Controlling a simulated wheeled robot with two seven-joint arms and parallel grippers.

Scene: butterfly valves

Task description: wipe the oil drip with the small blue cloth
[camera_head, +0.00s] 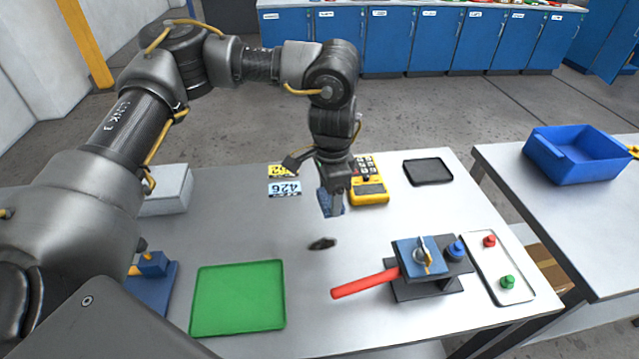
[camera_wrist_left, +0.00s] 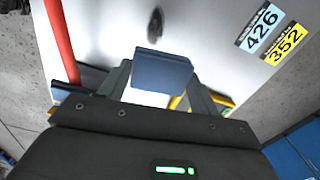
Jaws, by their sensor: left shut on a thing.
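The oil drip (camera_head: 322,243) is a small dark spot on the grey table, and it also shows in the left wrist view (camera_wrist_left: 155,25). My left gripper (camera_head: 334,206) points down behind the drip in the head view. It is shut on the small blue cloth (camera_wrist_left: 162,72), which sits between the fingers in the wrist view. In the head view the cloth (camera_head: 324,203) is partly hidden by the fingers. The cloth is apart from the drip. My right gripper is not in view.
A valve with a red handle (camera_head: 364,284) stands right of the drip. A green mat (camera_head: 238,297) lies at the front left. A yellow meter (camera_head: 369,188) is close beside my left gripper. A black tray (camera_head: 428,171) and number labels (camera_head: 284,188) lie farther back. A blue bin (camera_head: 577,158) stands on the right table.

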